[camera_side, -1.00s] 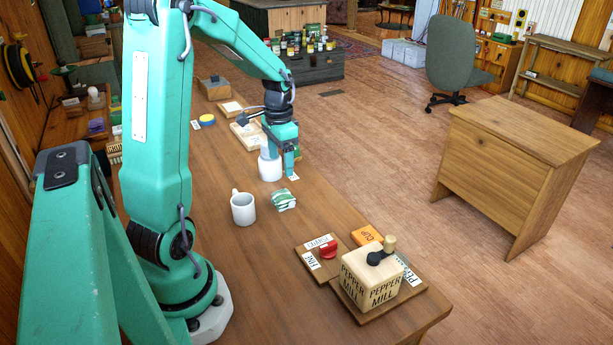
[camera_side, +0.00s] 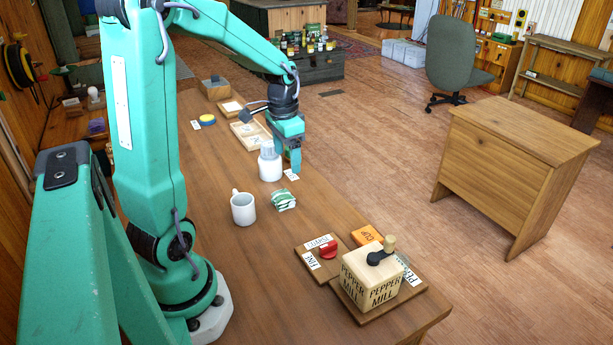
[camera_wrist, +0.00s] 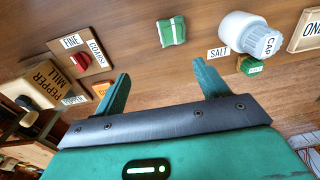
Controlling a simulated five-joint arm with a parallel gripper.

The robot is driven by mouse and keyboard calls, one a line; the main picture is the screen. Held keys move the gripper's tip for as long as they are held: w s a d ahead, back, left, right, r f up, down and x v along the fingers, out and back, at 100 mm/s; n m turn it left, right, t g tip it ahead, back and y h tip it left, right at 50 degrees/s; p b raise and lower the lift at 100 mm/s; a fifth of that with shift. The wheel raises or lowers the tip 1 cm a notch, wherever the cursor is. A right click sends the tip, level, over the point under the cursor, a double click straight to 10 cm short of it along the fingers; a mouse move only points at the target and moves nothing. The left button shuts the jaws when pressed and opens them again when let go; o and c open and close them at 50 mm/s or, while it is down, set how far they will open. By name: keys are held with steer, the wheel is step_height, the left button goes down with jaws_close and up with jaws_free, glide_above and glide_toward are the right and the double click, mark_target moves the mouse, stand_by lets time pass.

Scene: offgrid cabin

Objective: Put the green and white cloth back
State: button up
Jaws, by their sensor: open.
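The green and white cloth (camera_side: 283,200) lies folded on the wooden bench, just right of a white mug (camera_side: 243,208). It also shows in the wrist view (camera_wrist: 171,32), at the top, beyond my fingertips. My gripper (camera_side: 295,165) is open and empty, above the bench behind the cloth, beside a white jar (camera_side: 270,167). In the wrist view my two fingers (camera_wrist: 163,82) are spread wide with nothing between them. The jar's cap carries a "CAP" label there. A small green block (camera_wrist: 252,67) sits by the "SALT" card (camera_wrist: 219,52).
The pepper mill (camera_side: 370,280) stands on a board at the near right end. Beside it are a red knob (camera_side: 328,248) on a plate labelled "FINE" and "COARSE", and an orange block (camera_side: 367,235). A shallow wooden tray (camera_side: 236,129) lies behind the jar.

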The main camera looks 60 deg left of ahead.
steer(key=s+d+r+t, duration=0.2)
steer(key=s+d+r, duration=0.2)
steer(key=d, duration=0.5)
steer(key=s+d+r+t, duration=0.3)
steer(key=s+d+r, duration=0.2)
steer(key=d, duration=0.4)
steer(key=shift+d+r, duration=0.15)
steer(key=shift+r, duration=0.05)
